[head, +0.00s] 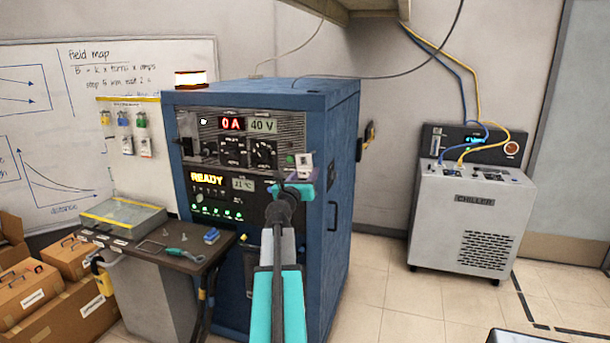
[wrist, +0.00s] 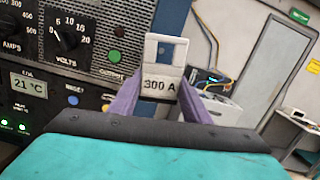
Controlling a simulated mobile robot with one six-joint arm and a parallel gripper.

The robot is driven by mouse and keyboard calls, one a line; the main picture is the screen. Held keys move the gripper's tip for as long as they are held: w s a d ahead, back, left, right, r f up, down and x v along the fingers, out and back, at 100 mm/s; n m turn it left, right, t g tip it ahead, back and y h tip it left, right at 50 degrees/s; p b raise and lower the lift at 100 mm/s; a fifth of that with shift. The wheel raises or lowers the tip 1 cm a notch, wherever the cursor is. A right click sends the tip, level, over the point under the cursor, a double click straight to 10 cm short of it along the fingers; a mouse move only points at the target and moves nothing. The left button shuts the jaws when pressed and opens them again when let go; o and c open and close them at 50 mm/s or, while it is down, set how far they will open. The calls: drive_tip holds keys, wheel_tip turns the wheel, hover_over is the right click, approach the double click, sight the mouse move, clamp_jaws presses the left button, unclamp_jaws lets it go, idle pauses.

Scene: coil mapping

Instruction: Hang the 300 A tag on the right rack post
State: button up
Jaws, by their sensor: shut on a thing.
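My gripper (wrist: 160,98) is shut on the white 300 A tag (wrist: 158,85), its purple fingers on either side of the tag's lower part. The tag is upright, its label faces the wrist camera, and an opening shows near its top. In the head view the tag (head: 305,160) stands above my gripper (head: 300,180), in front of the blue rack's right front edge (head: 318,130). The blue upright (wrist: 172,18) is behind the tag in the wrist view. I cannot make out a separate post; the tag may hide it. I cannot tell the gap to the rack.
The rack front has knobs and a green button (head: 290,159) close to the tag. A small table (head: 190,262) with tools stands at left, below a board (head: 130,175) with several hanging tags. A chiller (head: 470,215) stands at right. Floor between rack and chiller is clear.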

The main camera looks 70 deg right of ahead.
sight(316, 162)
drive_tip(key=shift+d, duration=0.15)
drive_tip(key=shift+w+d+f+b, duration=0.15)
drive_tip(key=shift+d+b, duration=0.35)
drive_tip(key=shift+d, duration=2.1)
drive_tip(key=shift+w+d+b, duration=0.1)
drive_tip(key=shift+d+b, duration=0.35)
drive_tip(key=shift+d, duration=2.1)
drive_tip(key=shift+s+f, duration=0.1)
drive_tip(key=shift+f, duration=0.15)
drive_tip(key=o, duration=0.9)
drive_tip(key=shift+a, duration=0.1)
drive_tip(key=shift+o, duration=0.6)
drive_tip(key=shift+w+a, duration=0.15)
drive_tip(key=shift+w, duration=0.05)
